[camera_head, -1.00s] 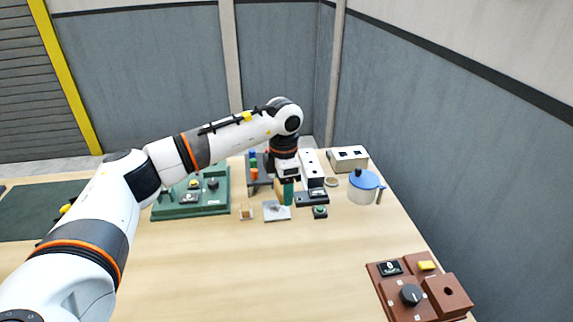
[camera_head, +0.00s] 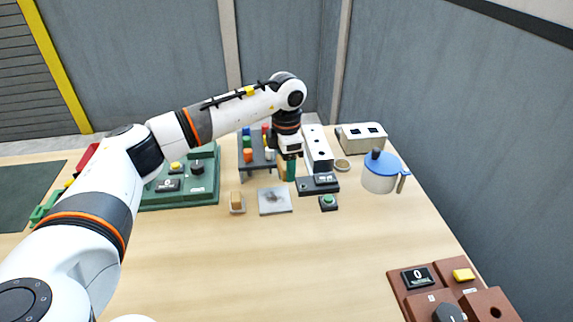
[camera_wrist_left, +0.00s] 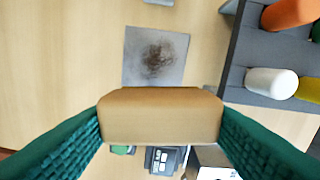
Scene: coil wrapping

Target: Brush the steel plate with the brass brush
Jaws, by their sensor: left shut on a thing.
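The steel plate (camera_head: 268,207) is a flat grey square on the table with a dark smudge in its middle. It also shows in the left wrist view (camera_wrist_left: 136,72), just beyond the held block. My left gripper (camera_head: 287,171) has green fingers and is shut on a tan block, which I take to be the brass brush (camera_wrist_left: 160,115). The gripper is above the table, behind and slightly right of the plate in the head view, apart from it. The brush's bristles are hidden. My right gripper is out of view.
A small tray with a tan block (camera_head: 236,201) sits left of the plate. A green-button box (camera_head: 328,202) and a dark display unit (camera_head: 318,184) stand right. A rack (camera_head: 258,168) of coloured pieces is behind. A blue-lidded jug (camera_head: 380,178) stands farther right.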

